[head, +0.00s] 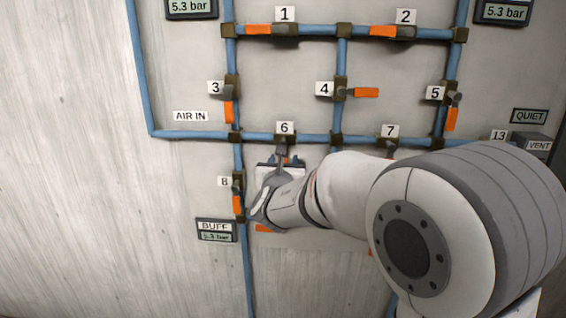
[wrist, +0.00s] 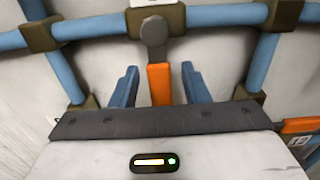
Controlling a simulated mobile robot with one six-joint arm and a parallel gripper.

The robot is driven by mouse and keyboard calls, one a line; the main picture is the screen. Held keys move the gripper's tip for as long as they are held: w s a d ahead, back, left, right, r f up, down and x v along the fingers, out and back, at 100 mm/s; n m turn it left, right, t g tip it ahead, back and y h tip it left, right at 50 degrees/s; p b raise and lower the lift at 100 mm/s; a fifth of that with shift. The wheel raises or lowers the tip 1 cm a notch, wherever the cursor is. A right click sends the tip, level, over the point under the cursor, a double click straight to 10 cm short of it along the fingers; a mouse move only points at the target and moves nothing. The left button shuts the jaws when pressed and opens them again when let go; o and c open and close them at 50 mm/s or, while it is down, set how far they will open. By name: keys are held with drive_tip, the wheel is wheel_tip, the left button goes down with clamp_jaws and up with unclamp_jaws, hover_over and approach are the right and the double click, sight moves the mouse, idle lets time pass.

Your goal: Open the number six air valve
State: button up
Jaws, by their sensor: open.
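The number six valve (head: 282,143) sits on the horizontal blue pipe just under its "6" label (head: 285,127). Its handle points straight down, across the pipe; in the wrist view its orange lever (wrist: 160,83) hangs below a grey pivot (wrist: 154,36). My gripper (wrist: 162,80) is open, with one blue finger on each side of the lever and a visible gap to each. In the head view my gripper (head: 282,161) is just below the valve, and my wrist hides the lower part of the lever.
Valve 8 (head: 238,198) is to the lower left and valve 7 (head: 389,146) to the right, partly behind my arm. Valves 3 (head: 229,105) and 4 (head: 357,92) are above. An orange handle (wrist: 298,125) shows at the wrist view's right edge.

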drive_tip(key=shift+c, duration=0.3)
clamp_jaws()
